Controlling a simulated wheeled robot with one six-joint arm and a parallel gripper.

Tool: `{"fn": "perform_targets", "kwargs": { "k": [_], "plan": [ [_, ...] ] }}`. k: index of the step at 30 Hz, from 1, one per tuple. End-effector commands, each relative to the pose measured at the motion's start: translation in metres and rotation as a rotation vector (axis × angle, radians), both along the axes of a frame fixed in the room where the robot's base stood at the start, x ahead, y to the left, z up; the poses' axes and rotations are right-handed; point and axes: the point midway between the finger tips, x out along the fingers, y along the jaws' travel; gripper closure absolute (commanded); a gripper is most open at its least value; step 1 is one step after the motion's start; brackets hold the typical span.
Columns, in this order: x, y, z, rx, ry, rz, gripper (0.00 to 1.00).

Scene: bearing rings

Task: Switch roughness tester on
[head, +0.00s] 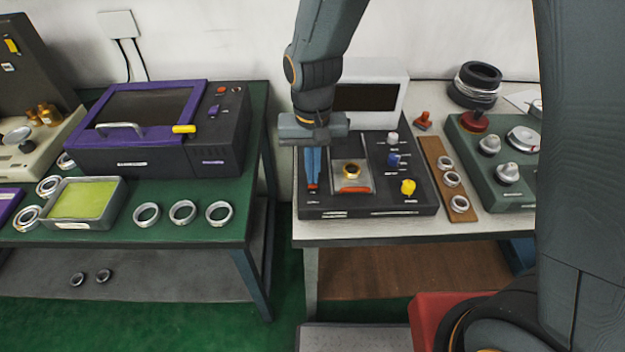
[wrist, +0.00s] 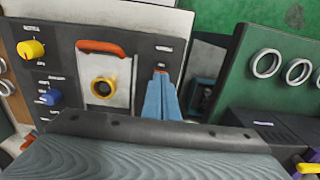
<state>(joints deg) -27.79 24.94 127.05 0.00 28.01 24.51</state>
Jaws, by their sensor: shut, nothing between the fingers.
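A dark grey bench instrument (head: 390,208) with a white-framed screen (head: 366,97) stands on the right table; its labels are too small to read, so I cannot confirm that it is the roughness tester. Its panel has a yellow knob (head: 407,187), a blue knob (head: 393,160) and a pale knob (head: 392,139). A brass ring part (head: 351,171) sits in its light bay, beside an orange-red bar (head: 352,189). My gripper (head: 313,186) points down over the panel's left strip, its blue fingers together and empty. A small red part shows at the fingertips, also in the wrist view (wrist: 160,71); contact is unclear.
A wooden strip with several rings (head: 460,204) and a green unit with knobs (head: 500,190) stand to the right. Across a gap, the green table (head: 180,240) holds a purple-lidded machine (head: 150,150), a tray (head: 85,204) and loose rings. A red stamp-like piece (head: 423,121) stands behind.

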Motion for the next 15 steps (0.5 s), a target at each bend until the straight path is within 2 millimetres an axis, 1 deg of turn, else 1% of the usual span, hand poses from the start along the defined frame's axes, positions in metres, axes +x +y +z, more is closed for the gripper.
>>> {"fn": "perform_targets", "kwargs": {
  "k": [15],
  "plan": [
    [-0.0001,0.0,-0.0055,0.0,0.001,0.0,1.0]
  ]
}}
